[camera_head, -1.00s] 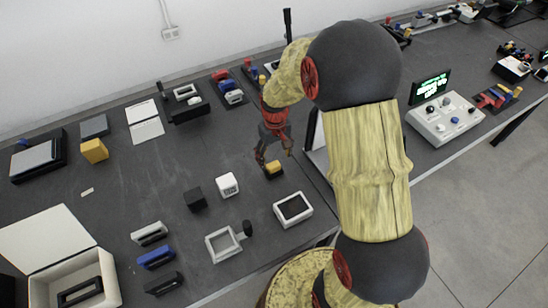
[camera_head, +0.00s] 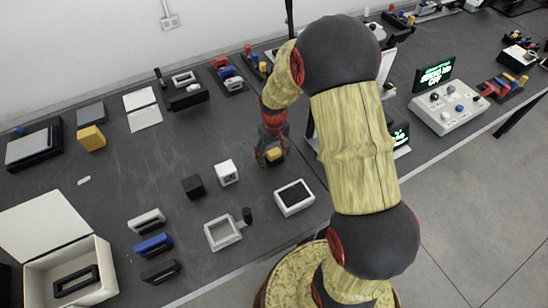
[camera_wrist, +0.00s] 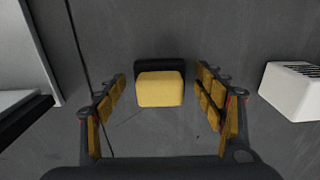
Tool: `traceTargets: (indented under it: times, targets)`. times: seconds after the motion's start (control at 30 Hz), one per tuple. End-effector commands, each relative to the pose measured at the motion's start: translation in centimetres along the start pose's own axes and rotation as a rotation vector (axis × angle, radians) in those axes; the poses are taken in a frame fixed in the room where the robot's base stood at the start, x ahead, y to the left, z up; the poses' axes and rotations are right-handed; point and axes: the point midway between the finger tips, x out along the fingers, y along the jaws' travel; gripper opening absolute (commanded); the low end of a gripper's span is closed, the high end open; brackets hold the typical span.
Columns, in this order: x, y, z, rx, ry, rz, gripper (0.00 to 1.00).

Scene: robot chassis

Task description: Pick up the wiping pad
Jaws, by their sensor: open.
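The likely wiping pad, a small yellow block with a black part (camera_head: 275,155), lies on the dark table near the middle of the head view. In the wrist view its yellow face (camera_wrist: 160,89) sits between the two fingers, with a black part behind it. My gripper (camera_head: 269,157) is low at the block, pointing down. In the wrist view my gripper (camera_wrist: 160,98) is open, with a yellow-padded finger on each side of the block. Gaps show between the block and both fingers.
A white cube (camera_head: 227,173) and a black cube (camera_head: 193,186) stand to the left. A white tray with a dark inset (camera_head: 294,211) is in front. In the wrist view, a white block (camera_wrist: 290,95) is at right and a pale panel (camera_wrist: 30,50) at left.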

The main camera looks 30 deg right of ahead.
Motion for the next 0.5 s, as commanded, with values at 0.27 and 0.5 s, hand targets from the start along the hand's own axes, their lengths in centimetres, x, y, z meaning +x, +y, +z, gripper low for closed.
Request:
traceTargets:
  times: [0.27,0.5]
  targets:
    - [-0.05,0.00,0.01,0.000,0.000,0.000,0.56]
    - [-0.06,0.00,0.01,0.000,0.000,0.000,0.42]
